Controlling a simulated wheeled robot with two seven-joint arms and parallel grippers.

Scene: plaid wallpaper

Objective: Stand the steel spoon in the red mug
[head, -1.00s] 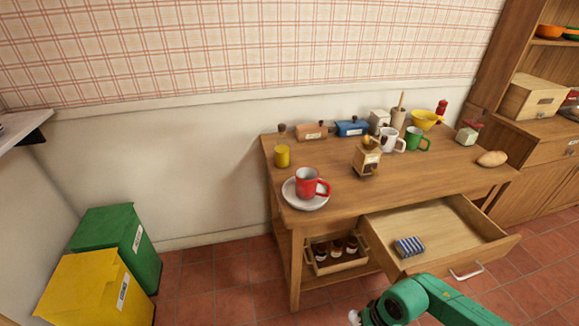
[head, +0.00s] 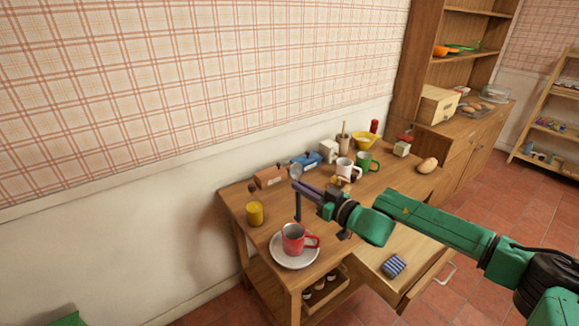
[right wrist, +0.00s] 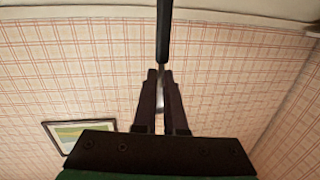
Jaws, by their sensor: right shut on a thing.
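The red mug (head: 291,241) stands upright on a white saucer (head: 276,255) at the table's front left corner. My right gripper (head: 300,188) is shut on the steel spoon (head: 297,206). The spoon is upright, with its dark handle pointing down and its steel bowl above the fingers. The handle's lower end shows just above the mug's rim; I cannot tell whether it is over the opening or behind it. In the right wrist view the dark handle (right wrist: 163,32) runs out from between the fingers. My left gripper is not in view.
A yellow cup (head: 254,213) stands left of the mug.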

